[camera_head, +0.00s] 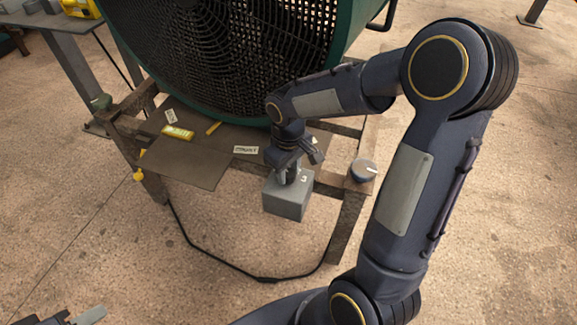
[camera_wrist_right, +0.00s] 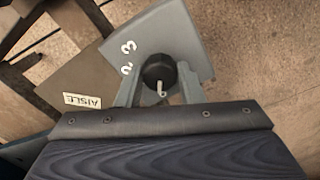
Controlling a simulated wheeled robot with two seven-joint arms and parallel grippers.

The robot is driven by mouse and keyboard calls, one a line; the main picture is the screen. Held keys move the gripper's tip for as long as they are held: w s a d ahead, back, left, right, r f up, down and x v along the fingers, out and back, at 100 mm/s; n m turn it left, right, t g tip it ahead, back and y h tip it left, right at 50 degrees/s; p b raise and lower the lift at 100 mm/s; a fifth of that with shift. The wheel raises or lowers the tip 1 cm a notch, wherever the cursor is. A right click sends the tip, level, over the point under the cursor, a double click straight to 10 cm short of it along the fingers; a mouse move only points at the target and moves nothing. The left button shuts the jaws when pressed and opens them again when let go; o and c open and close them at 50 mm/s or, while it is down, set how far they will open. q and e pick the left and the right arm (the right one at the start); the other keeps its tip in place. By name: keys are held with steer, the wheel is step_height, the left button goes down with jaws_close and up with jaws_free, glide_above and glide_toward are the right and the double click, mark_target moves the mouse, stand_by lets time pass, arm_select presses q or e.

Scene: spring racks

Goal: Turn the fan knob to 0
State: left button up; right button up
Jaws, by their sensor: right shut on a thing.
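A large fan (camera_head: 225,55) with a dark grille and green rim stands on a wooden-framed stand. A grey control box (camera_head: 287,203) sits at the stand's front edge. It also shows in the right wrist view (camera_wrist_right: 188,38), with white numbers 2 and 3 visible. The black fan knob (camera_wrist_right: 158,69) with a white pointer is on the box top, between the fingers of my right gripper (camera_wrist_right: 158,84). My right gripper (camera_head: 290,172) comes down from above and is shut on the knob. Position 0 is hidden. Part of my left gripper (camera_head: 80,316) shows at the lower left edge.
A second round dial (camera_head: 363,170) sits on the stand's right corner. A yellow object (camera_head: 178,133) and a white label (camera_head: 246,150) lie on the stand's board (camera_head: 195,165). Another table (camera_head: 60,45) is at the far left.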

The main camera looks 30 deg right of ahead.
mark_target(289, 172)
steer(key=shift+n, duration=0.4)
steer(key=o, duration=1)
step_height(289, 172, up, 8)
steer(key=shift+f+p, duration=0.1)
steer(key=shift+p, duration=1.05)
